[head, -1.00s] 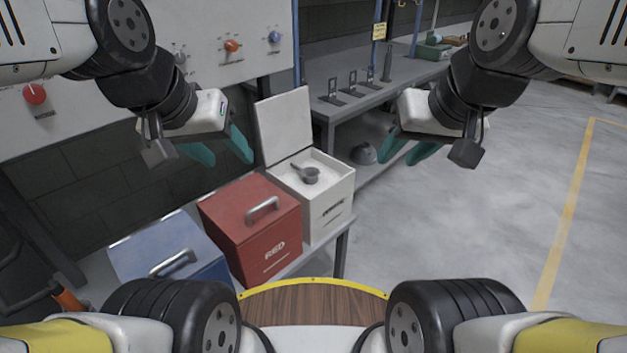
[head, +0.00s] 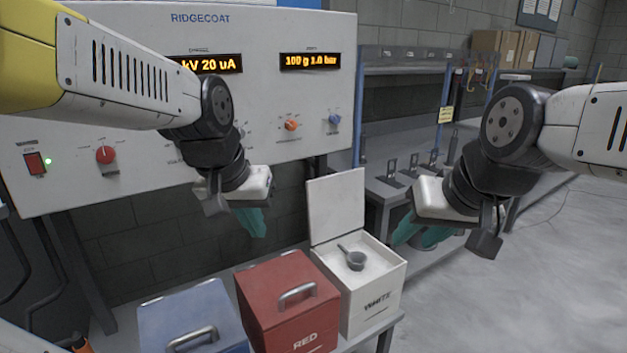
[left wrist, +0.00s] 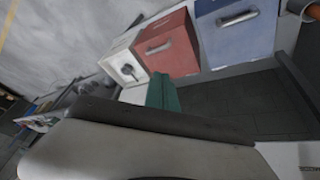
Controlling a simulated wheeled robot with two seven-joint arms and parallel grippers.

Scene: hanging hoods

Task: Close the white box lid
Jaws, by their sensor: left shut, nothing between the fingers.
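The white box (head: 376,305) stands at the right end of a low bench, and its lid (head: 337,205) is raised upright at the back left. A grey scoop (head: 354,260) lies on white powder inside it. The box also shows in the left wrist view (left wrist: 124,62). My left gripper (head: 254,222), with teal fingers, is shut and empty, in the air left of the raised lid and above the red box. My right gripper (head: 408,234) is in the air to the right of the lid, over or near the box's right side; its finger gap is not clear.
A red box (head: 287,308) and a blue box (head: 190,322), both closed with handles, stand left of the white box. A control panel (head: 250,100) hangs behind them. A grey workbench (head: 385,190) with tools stands behind right. Floor at right is clear.

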